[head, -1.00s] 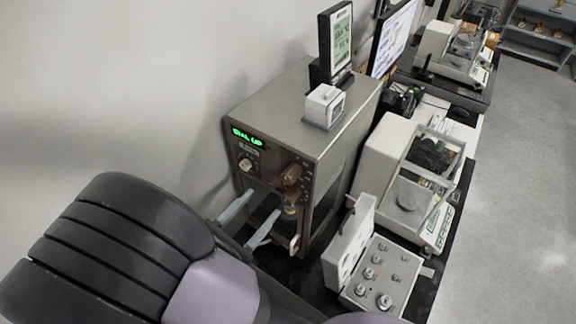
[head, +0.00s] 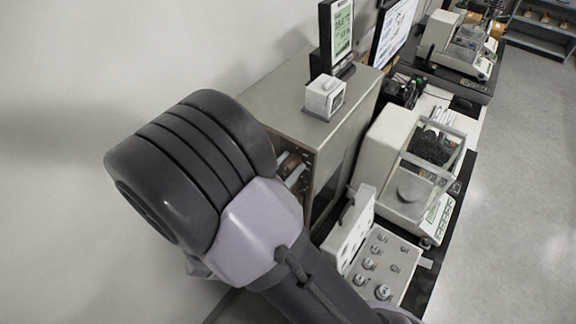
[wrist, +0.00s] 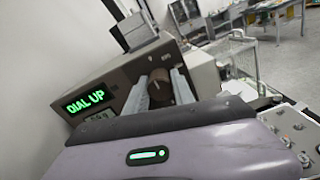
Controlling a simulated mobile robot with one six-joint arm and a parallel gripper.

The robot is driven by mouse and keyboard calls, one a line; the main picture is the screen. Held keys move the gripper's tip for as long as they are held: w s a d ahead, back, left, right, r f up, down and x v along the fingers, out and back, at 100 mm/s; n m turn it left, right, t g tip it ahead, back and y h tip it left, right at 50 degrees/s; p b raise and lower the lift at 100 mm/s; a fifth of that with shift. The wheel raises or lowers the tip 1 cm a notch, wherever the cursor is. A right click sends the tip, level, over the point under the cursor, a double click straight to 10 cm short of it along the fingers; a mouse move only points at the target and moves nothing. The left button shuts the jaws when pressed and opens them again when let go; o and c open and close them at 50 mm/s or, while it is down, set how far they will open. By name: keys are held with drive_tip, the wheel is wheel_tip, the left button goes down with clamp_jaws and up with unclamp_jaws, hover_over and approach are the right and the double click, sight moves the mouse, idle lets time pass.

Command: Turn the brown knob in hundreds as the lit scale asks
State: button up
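The lit scale is a grey-brown cabinet (head: 285,95). Its green display (wrist: 86,101) reads "DIAL UP" in the wrist view. The brown knob (wrist: 159,88) is on its front panel, with a pale mark on its face. My gripper (wrist: 161,76) is open, with one pale finger on each side of the knob. I cannot tell whether either finger touches it. In the head view my arm hides the display and most of the panel; part of the brown knob (head: 291,164) shows beside a finger.
A small white box (head: 324,97) and an upright screen (head: 338,35) stand on the cabinet top. To the right are a white balance (head: 385,150) and an open case of weights (head: 350,228). The floor at far right is clear.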

clamp_jaws()
drive_tip(key=shift+f+b, duration=0.1)
drive_tip(key=shift+b, duration=0.2)
drive_tip(key=m+b, duration=0.2)
drive_tip(key=m, duration=0.1)
drive_tip(key=shift+f, duration=0.1)
drive_tip(key=shift+m+b, duration=1.95)
drive_tip(key=shift+m, duration=0.35)
drive_tip(key=o, duration=0.9)
unclamp_jaws()
drive_tip(key=shift+c, duration=0.2)
